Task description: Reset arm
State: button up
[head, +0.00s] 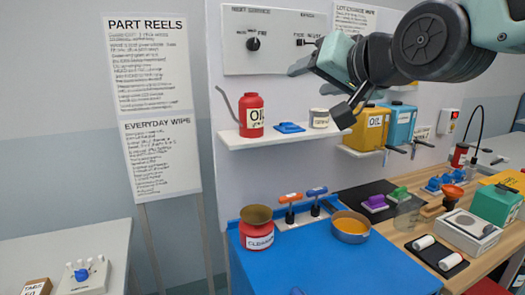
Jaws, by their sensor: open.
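My arm comes in from the upper right, with its dark and pale teal links in front of the white panel. My gripper (322,92) hangs near the panel's upper middle, above the small shelf. Its dark fingers are spread apart, and I see nothing between them. The lower finger overlaps the view of the shelf's right end. I cannot tell how far the gripper is from the panel.
A shelf (275,138) holds a red oil can (251,116), a blue item (289,127) and a pale tin (319,118). Yellow (370,128) and blue (400,123) containers stand right. Below, a blue mat (320,262) bears a red cleaning pot (257,236) and a bowl (351,229).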

jog(key=s+a+f+n+g+h, duration=0.1)
jog(key=s+f+n+g, duration=0.15)
jog(key=s+f, duration=0.45)
jog(key=s+f+n+g+h, duration=0.1)
jog(key=s+f+g, duration=0.25)
jog(key=f, duration=0.65)
jog(key=s+d+f+n+g+h, duration=0.2)
jog(key=s+d+f+g, duration=0.1)
jog(key=s+f, duration=0.3)
jog(key=s+d+f+n+g+h, duration=0.2)
jog(key=s+f, duration=0.4)
jog(key=s, duration=0.3)
jog(key=d+g, duration=0.1)
jog(key=g, duration=0.1)
jog(key=shift+s+f+n+g, duration=0.15)
jog(key=shift+s+n+g, duration=0.15)
jog(key=shift+s+n, duration=0.1)
